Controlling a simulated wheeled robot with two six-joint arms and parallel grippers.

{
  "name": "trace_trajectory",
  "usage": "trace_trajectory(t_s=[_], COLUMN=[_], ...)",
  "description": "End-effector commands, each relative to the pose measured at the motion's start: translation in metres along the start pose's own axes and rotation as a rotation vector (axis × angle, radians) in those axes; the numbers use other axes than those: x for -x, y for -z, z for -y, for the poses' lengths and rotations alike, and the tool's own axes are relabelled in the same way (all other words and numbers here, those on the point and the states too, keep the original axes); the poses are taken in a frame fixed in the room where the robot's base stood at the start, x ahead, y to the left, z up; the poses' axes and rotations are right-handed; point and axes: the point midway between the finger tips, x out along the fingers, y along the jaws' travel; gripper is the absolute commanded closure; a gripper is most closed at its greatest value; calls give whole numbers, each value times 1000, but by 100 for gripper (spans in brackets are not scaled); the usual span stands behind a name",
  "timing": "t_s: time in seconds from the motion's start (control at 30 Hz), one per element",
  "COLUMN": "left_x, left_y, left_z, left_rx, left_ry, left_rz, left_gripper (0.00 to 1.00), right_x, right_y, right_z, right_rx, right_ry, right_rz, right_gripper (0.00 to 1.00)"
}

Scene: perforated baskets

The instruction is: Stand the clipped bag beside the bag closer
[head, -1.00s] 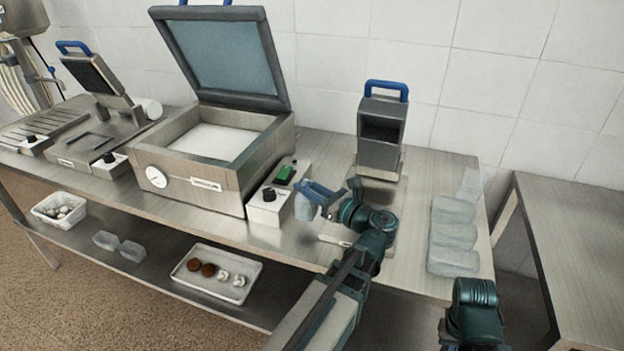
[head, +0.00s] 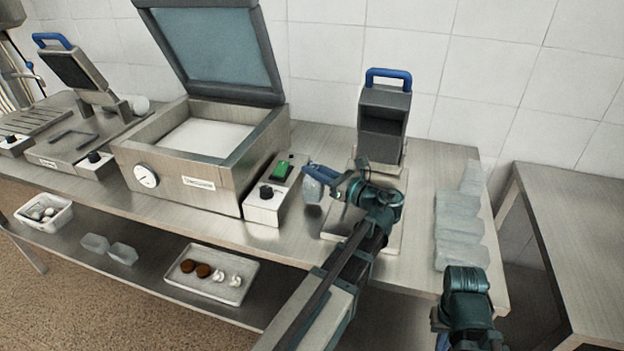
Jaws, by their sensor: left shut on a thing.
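The bag closer, as I take it, is the upright grey device with a blue handle (head: 383,130) at the back of the table. My left gripper (head: 320,175) is shut on a small pale, translucent bag (head: 313,191). The bag hangs in front and to the left of the bag closer, apart from it, near the green-button control box. My left wrist covers part of the closer's base plate. My right arm shows at the lower right, with its gripper out of view.
A chamber machine (head: 190,165) with its lid raised stands left of the control box (head: 267,198). Several pale bags (head: 459,228) lie in a row at the table's right. A tray (head: 214,287) is on the lower shelf. A second table (head: 580,225) stands at right.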

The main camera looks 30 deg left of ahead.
Motion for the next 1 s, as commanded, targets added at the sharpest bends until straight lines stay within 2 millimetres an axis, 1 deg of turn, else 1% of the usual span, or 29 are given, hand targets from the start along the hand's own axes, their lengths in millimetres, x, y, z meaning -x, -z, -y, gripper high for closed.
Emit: trace_trajectory(t_s=[0.03, 0.2, 0.53, 0.67, 0.7, 0.83, 0.87, 1.0], left_x=[2, 7, 8, 8, 8, 8, 8, 8], left_y=[9, 25, 24, 29, 28, 28, 28, 28], left_z=[0, 0, -1, -1, -1, -1, -1, -1], left_rx=[0, 0, 0, 0, 0, 0, 0, 0], left_ry=[0, 0, -2, -2, -2, -2, -2, -2], left_rz=[1, 1, 1, 1, 0, 0, 0, 0], left_gripper=[100, 100, 100, 100, 77, 54, 51, 51], right_x=[-10, -25, -25, -29, -28, -28, -28, -28], right_y=[0, 1, 1, 2, 2, 1, 1, 1], right_z=[1, 2, 2, 3, 3, 3, 3, 3], right_rx=[0, 0, 0, 0, 0, 0, 0, 0], right_ry=[0, 0, 0, 0, 0, 0, 0, 0], right_rz=[0, 0, 0, 0, 0, 0, 0, 0], right_gripper=[100, 100, 100, 100, 100, 100, 100, 100])
